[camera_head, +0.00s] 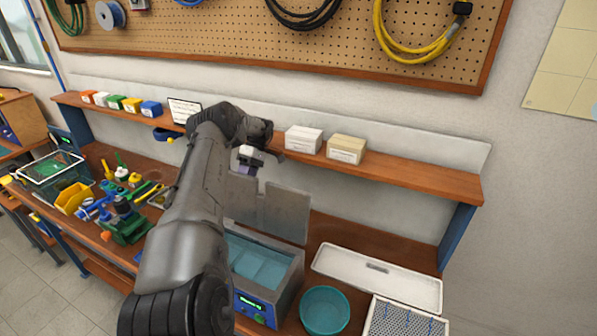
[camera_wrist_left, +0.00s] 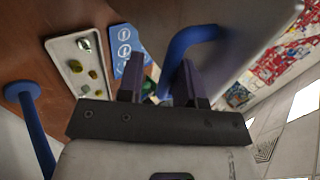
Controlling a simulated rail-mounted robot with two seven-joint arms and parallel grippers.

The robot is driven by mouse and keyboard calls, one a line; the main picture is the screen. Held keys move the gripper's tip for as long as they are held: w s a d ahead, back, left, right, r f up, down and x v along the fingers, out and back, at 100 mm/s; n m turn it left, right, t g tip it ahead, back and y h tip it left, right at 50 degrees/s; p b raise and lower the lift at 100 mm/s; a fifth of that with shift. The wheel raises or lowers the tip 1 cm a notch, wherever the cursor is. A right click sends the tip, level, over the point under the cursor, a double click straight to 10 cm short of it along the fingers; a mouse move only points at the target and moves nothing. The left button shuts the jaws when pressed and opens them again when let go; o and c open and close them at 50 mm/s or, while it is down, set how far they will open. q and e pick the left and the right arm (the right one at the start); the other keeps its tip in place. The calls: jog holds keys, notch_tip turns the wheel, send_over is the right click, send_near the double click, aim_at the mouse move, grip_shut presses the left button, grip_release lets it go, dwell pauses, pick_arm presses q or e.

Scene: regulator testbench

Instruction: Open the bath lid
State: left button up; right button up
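The bath (camera_head: 270,291) stands on the bench, and the blue water in it shows. Its grey lid (camera_head: 287,212) stands up steeply at the back of the bath, so the bath is open. My left gripper (camera_head: 249,164) is at the lid's upper edge, partly hidden by my arm. In the left wrist view, the lid's blue handle (camera_wrist_left: 190,42) reaches down between the fingers of my left gripper (camera_wrist_left: 158,82), closer to the right finger. The fingers are apart, with a gap beside the handle. My right gripper is not in view.
A teal bowl (camera_head: 325,310) stands right of the bath, with a long white panel (camera_head: 378,276) and a white rack (camera_head: 403,319) farther right. A shelf (camera_head: 410,185) carrying small boxes (camera_head: 347,149) runs behind. Tools and bins (camera_head: 75,198) crowd the bench's left.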

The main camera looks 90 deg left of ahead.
pick_arm(q)
jog(key=shift+o, duration=0.7)
jog(key=shift+d, duration=0.1)
jog(key=shift+r, duration=0.1)
jog(key=w+d+r+b, duration=0.4)
jog(key=w+d+r, duration=0.2)
jog(key=w+r, duration=0.3)
jog(key=shift+w+d+r+b, duration=0.25)
jog(key=shift+w+r+b, duration=0.15)
jog(key=shift+r, duration=0.5)
